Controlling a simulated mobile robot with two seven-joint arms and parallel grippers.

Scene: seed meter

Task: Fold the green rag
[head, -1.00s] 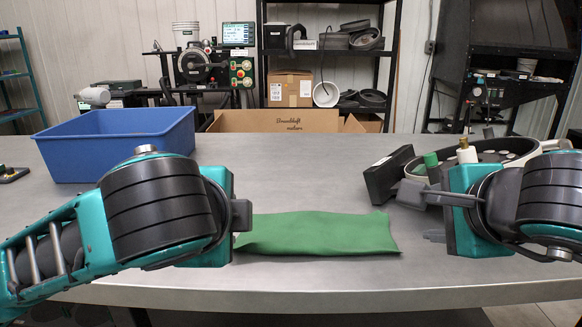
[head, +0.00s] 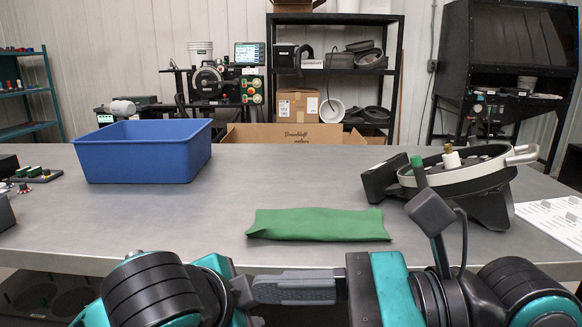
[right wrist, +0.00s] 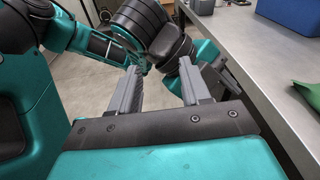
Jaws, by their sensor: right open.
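The green rag (head: 318,224) lies on the grey table near its front edge as a long, narrow strip with layered edges. The end of its left side is slightly uneven. Neither gripper touches it. My right gripper (head: 262,288) is in front of the table edge, pointing left, with one grey finger plainly seen. In the right wrist view its two fingers (right wrist: 158,68) stand apart with nothing between them. My left gripper (head: 242,290) is low at the left of it, close to the right fingertips; its own fingers cannot be made out.
A blue bin (head: 140,155) stands at the left of the table (head: 290,190). A round seed meter (head: 470,175) with a dark block stands at the right, near a white sheet (head: 555,218). A cardboard box (head: 285,135) is behind the table. The table between bin and meter is clear.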

